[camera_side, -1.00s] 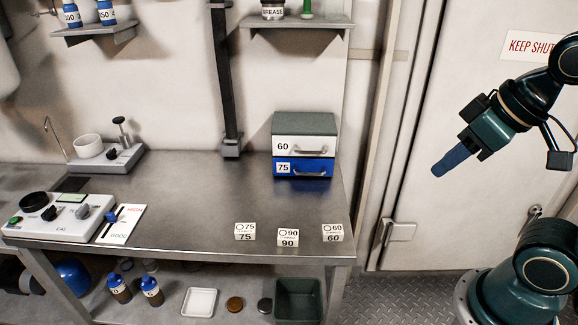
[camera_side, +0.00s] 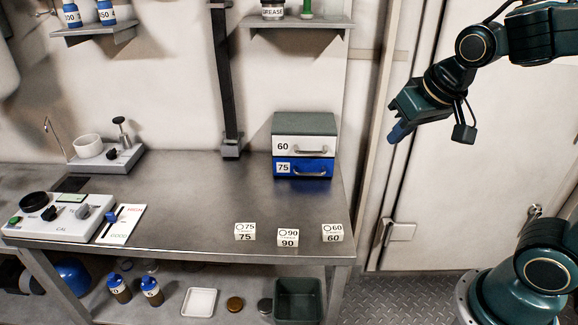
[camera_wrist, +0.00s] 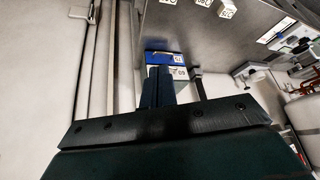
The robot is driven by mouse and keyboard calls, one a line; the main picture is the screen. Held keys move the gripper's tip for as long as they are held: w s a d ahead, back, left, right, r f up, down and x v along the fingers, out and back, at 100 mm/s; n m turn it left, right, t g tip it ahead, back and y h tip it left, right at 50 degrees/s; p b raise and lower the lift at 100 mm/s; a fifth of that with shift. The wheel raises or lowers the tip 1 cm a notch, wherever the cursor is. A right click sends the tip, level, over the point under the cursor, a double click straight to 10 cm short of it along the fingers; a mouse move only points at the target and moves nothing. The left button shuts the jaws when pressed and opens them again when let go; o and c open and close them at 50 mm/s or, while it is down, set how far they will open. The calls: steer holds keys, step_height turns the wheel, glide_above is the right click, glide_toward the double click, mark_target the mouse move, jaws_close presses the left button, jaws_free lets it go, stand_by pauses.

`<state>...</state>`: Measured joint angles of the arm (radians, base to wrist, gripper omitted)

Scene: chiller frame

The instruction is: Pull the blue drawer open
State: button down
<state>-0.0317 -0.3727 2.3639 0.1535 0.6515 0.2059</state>
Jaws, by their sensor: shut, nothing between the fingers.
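The blue drawer (camera_side: 318,168), marked 75, is the lower drawer of a small two-drawer cabinet at the back right of the steel bench. It looks closed and has a silver bar handle (camera_side: 309,173). The white drawer (camera_side: 290,146), marked 60, sits above it and also looks closed. My gripper (camera_side: 396,135) is shut and empty, in the air to the right of the cabinet and apart from it. In the wrist view, my gripper's fingers (camera_wrist: 158,88) partly cover the cabinet, and the blue drawer (camera_wrist: 157,57) shows just beyond them.
Three numbered white blocks (camera_side: 288,237) stand along the bench's front right edge. A black upright post (camera_side: 226,80) rises left of the cabinet. A control box (camera_side: 60,218) stands at the bench's left. The bench top (camera_side: 205,195) before the drawers is clear.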

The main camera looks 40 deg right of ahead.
steer(key=w+d+f+m+h, duration=0.25)
steer(key=w+f, duration=0.35)
steer(key=w, duration=0.6)
steer(key=m+h, duration=0.2)
steer(key=m, duration=0.1)
glide_toward(317, 171)
steer(key=v, duration=0.5)
steer(key=shift+s+f, duration=0.15)
steer(key=shift+f, duration=0.1)
steer(key=shift+d, duration=0.1)
steer(key=shift+x, duration=4.95)
steer(key=shift+r, duration=0.1)
steer(key=s+a, duration=0.7)
steer(key=shift+a, duration=0.1)
